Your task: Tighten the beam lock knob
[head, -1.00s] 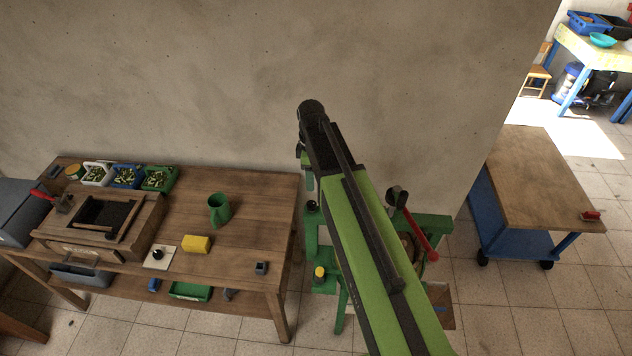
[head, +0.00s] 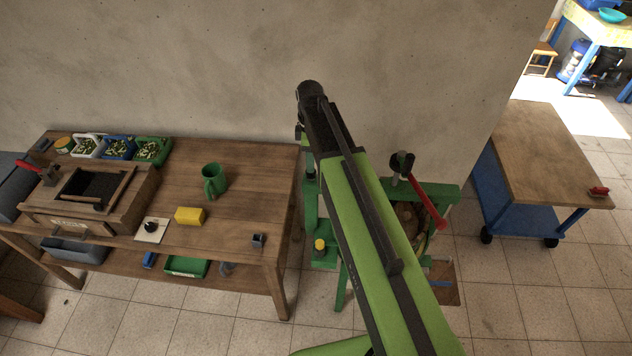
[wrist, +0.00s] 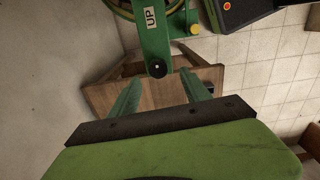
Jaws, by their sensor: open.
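In the wrist view my gripper (wrist: 162,92) is open and empty, its two green fingers spread apart. Beyond the fingertips is a green upright with an "UP" label (wrist: 151,18) and a round black knob (wrist: 157,69) at its end, roughly between the fingers and apart from them. A yellow knob (wrist: 195,29) shows to its right. I cannot tell which knob is the beam lock. In the head view the green machine (head: 325,225) stands right of the bench, partly hidden by my arm, with a yellow knob (head: 320,245) and a red lever (head: 428,203). My fingers are hidden there.
A blue cart (head: 550,165) with a wooden top stands at right. A wall closes the back. Tiled floor is open in front.

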